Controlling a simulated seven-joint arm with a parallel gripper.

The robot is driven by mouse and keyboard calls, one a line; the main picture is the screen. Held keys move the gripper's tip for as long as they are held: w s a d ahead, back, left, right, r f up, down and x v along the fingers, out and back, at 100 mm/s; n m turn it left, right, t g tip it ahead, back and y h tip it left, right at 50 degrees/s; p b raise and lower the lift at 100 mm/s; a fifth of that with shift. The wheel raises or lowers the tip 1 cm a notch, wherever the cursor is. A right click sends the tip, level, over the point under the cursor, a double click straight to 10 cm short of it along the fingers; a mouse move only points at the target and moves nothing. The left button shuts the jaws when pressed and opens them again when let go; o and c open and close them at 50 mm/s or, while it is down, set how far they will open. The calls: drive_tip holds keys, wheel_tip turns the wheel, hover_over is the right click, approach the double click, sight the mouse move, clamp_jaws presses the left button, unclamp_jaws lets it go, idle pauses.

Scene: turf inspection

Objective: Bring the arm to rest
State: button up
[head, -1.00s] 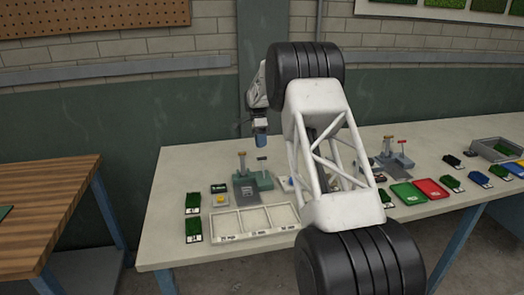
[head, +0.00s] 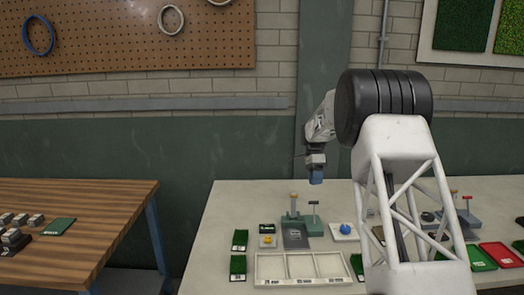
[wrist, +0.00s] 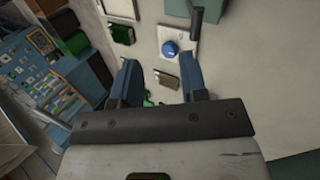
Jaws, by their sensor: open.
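My gripper (head: 316,174) hangs above the back of the pale worktable (head: 232,208) in the head view, with blue fingers pointing down. It is clear of the tabletop and over the area of a small grey-green test stand (head: 295,234). In the wrist view my gripper (wrist: 160,76) has its two blue fingers spread apart. Nothing is held between them. The table, a blue button (wrist: 170,48) on a white plate and a green turf sample (wrist: 122,34) show beyond the fingers. My white lattice arm link hides part of the table's right side in the head view.
A white three-part tray (head: 301,281) lies at the table's front. Turf samples (head: 238,264) lie left of it. Red (head: 500,254) and green trays are at right. A wooden bench (head: 85,212) stands left, with a floor gap between. The wall is close behind.

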drive_tip(key=s+a+r+n+t, duration=0.15)
drive_tip(key=s+r+n, duration=0.4)
drive_tip(key=s, duration=0.95)
drive_tip(key=s+a+r+n+t, duration=0.1)
drive_tip(key=s+r+n+t, duration=0.2)
drive_tip(key=s+r, duration=0.9)
drive_tip(key=s+f+n+t, duration=0.2)
drive_tip(key=s+f+n, duration=0.2)
drive_tip(key=s, duration=1.3)
drive_tip(key=s+a+f+n+t, duration=0.1)
drive_tip(key=s+f+n, duration=0.3)
drive_tip(key=s, duration=1.4)
drive_tip(key=shift+a+f+t, duration=0.2)
drive_tip(key=shift+f+t, duration=0.35)
drive_tip(key=shift+f, duration=0.15)
